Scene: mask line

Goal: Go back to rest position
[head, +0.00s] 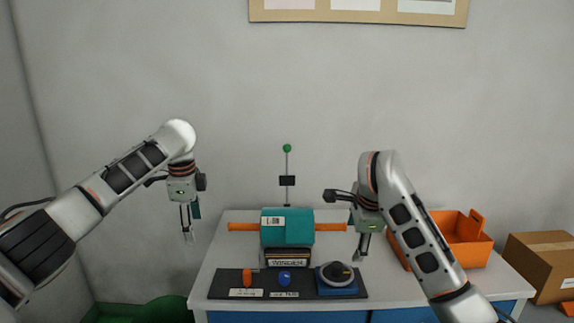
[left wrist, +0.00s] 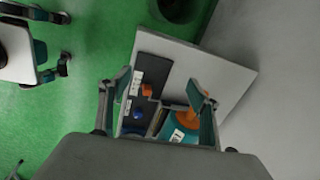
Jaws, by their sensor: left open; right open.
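My left gripper (head: 188,222) hangs in the air left of the table, fingers pointing down, open and empty. Its two fingers show apart in the left wrist view (left wrist: 160,110), with the table below between them.
The white table (head: 222,246) carries a teal machine (head: 287,228) with orange side bars, a black mat (head: 222,286) with an orange knob (head: 247,277), a blue knob (head: 284,277) and a dial (head: 337,275). An orange bin (head: 464,243) stands right; a cardboard box (head: 538,262) is beyond.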

